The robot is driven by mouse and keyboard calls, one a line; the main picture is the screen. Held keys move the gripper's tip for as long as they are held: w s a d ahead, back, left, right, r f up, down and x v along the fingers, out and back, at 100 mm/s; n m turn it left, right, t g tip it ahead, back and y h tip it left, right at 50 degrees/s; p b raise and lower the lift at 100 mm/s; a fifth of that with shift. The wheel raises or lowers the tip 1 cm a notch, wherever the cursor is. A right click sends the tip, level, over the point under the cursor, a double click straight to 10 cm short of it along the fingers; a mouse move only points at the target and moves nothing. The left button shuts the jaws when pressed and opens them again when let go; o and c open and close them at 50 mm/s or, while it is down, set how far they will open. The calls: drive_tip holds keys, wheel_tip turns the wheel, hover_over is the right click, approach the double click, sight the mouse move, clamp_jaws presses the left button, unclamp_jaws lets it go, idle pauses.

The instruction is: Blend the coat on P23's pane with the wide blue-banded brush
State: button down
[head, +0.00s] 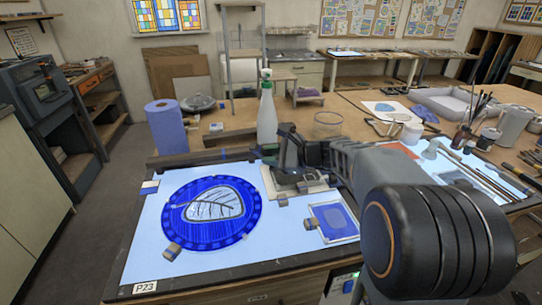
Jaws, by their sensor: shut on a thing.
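P23's pane (182,229) is a round blue-coated glass with a paler, leaf-like shape in its middle. It lies on the lit light table (125,250), whose front edge carries the label P23 (145,287). My gripper (288,168) is right of and behind the pane, low over a pale flat piece (312,189). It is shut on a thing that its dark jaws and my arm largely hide. I cannot make out a blue band or bristles there, so the wide brush is not identifiable.
A small blue framed pane (333,222) lies right of the round pane. A spray bottle (267,115), blue paper roll (167,128) and glass jar (327,125) stand behind. Brushes in a pot (463,138) stand right. The table left of the round pane is mostly clear.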

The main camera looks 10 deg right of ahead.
drive_tip(key=shift+f+b, duration=0.3)
drive_tip(key=shift+f, duration=0.05)
drive_tip(key=shift+d, duration=0.1)
idle(0.4)
drive_tip(key=shift+d+p, duration=1.1)
drive_tip(key=shift+d, duration=5.1)
drive_tip(key=w+p, duration=0.1)
drive_tip(key=w, duration=0.1)
drive_tip(key=w+r+p, duration=0.1)
drive_tip(key=w, duration=0.1)
drive_tip(key=shift+w+a+r+p, duration=0.1)
drive_tip(key=shift+w+a+p, duration=0.1)
drive_tip(key=shift+w+p, duration=0.2)
drive_tip(key=shift+f, duration=0.35)
drive_tip(key=shift+f+b, duration=0.25)
drive_tip(key=shift+b, duration=0.15)
